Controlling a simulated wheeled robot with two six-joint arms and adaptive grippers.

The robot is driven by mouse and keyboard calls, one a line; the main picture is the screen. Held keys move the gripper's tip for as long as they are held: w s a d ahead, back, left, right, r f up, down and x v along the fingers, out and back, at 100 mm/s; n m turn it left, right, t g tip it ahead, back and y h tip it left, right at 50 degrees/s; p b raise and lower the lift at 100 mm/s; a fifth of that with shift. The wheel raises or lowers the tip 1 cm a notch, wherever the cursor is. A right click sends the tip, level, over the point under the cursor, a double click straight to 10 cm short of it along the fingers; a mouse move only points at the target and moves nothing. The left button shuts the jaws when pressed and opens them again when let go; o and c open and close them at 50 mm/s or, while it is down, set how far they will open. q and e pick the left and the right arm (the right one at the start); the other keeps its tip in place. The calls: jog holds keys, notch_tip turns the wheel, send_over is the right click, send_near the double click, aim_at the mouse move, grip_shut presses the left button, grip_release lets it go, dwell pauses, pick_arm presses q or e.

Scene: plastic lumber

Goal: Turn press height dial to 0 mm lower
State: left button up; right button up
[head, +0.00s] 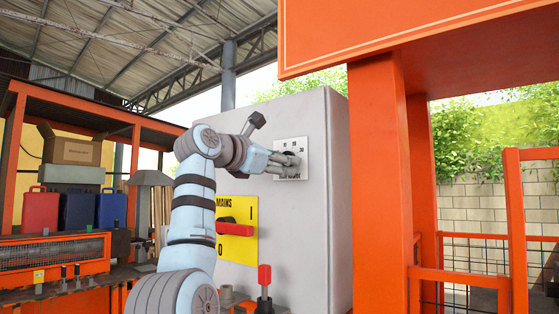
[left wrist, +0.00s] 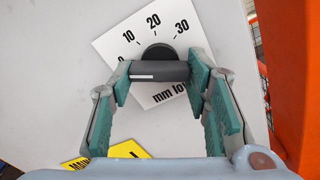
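The press height dial (left wrist: 160,70) is a dark knob with a grey bar handle, on a white plate (left wrist: 118,42) marked 10, 20, 30 and "mm lo…". A white line on the bar points left, toward a partly hidden mark below 10, likely the 0. My left gripper (left wrist: 160,74) has one finger at each end of the bar, both seeming to touch it. In the head view my left gripper (head: 290,163) reaches the plate (head: 302,146) on the grey cabinet and covers part of the dial. My right gripper is not in view.
Below the dial, the grey cabinet (head: 325,220) carries a yellow MAINS panel (head: 240,250) with a red handle. A red-topped lever (head: 264,275) stands in front. An orange post (head: 380,190) rises close to the right. Left is a bench with several cases.

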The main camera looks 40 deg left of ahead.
pick_arm(q)
jog(key=o, duration=0.4)
jog(key=shift+w, duration=0.1)
jog(key=s, duration=1.2)
jog(key=shift+d, duration=0.1)
